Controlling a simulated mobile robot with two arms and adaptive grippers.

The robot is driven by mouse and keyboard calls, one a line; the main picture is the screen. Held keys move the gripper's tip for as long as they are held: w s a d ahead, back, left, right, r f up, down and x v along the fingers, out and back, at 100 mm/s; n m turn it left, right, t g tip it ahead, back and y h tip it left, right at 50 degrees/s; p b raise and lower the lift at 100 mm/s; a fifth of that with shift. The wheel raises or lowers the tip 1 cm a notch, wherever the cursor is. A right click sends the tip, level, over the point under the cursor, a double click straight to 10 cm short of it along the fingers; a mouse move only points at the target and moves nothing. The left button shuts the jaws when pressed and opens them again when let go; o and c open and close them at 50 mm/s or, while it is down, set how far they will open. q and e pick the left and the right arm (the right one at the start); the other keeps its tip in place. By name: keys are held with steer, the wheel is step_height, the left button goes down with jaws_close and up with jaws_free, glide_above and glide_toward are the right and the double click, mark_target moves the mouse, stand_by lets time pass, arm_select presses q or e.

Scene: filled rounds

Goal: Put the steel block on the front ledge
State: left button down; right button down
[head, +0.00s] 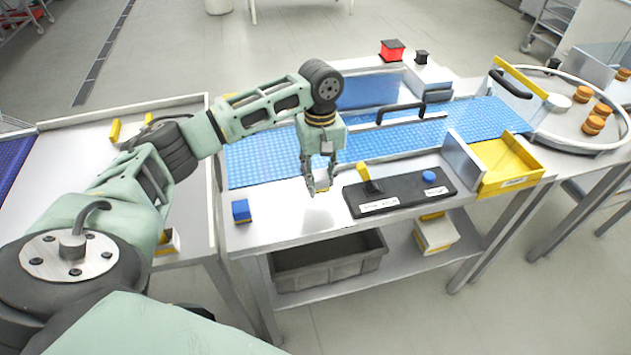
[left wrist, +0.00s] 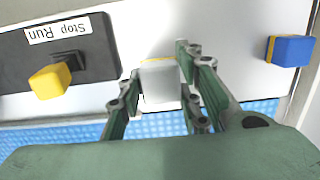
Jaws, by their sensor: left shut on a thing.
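My left gripper (head: 319,186) is shut on the steel block (head: 323,183), a small pale grey block. In the left wrist view the steel block (left wrist: 160,85) sits between the two fingers (left wrist: 160,92), with a thin yellow edge on its far side. The front ledge (head: 285,215) is the bare metal strip in front of the blue conveyor belt. The gripper is over this ledge, between a blue block and the black control panel. I cannot tell whether the steel block touches the ledge. My right gripper is not in view.
The blue block (head: 241,210) with a yellow base stands on the ledge to the left. The black panel (head: 400,192) with a yellow lever (head: 365,173) and blue button is close on the right. A yellow tray (head: 505,160) lies beyond it. A grey bin (head: 330,260) is below.

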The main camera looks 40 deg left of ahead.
mark_target(320, 190)
arm_select(q)
step_height(320, 190, down, 4)
steer(key=shift+f+p, duration=0.25)
steer(key=shift+p, duration=0.1)
steer(key=c, duration=1.3)
jaws_free()
steer(key=shift+f, duration=0.1)
steer(key=shift+o, duration=0.2)
steer(key=shift+r, duration=0.4)
steer(key=r, duration=0.3)
steer(key=r+b, duration=0.1)
steer(key=r, duration=0.3)
steer(key=r+b, duration=0.1)
steer(key=r, duration=0.3)
steer(key=shift+w+a+r, duration=0.25)
steer(key=shift+w+a, duration=0.05)
steer(key=shift+w, duration=0.1)
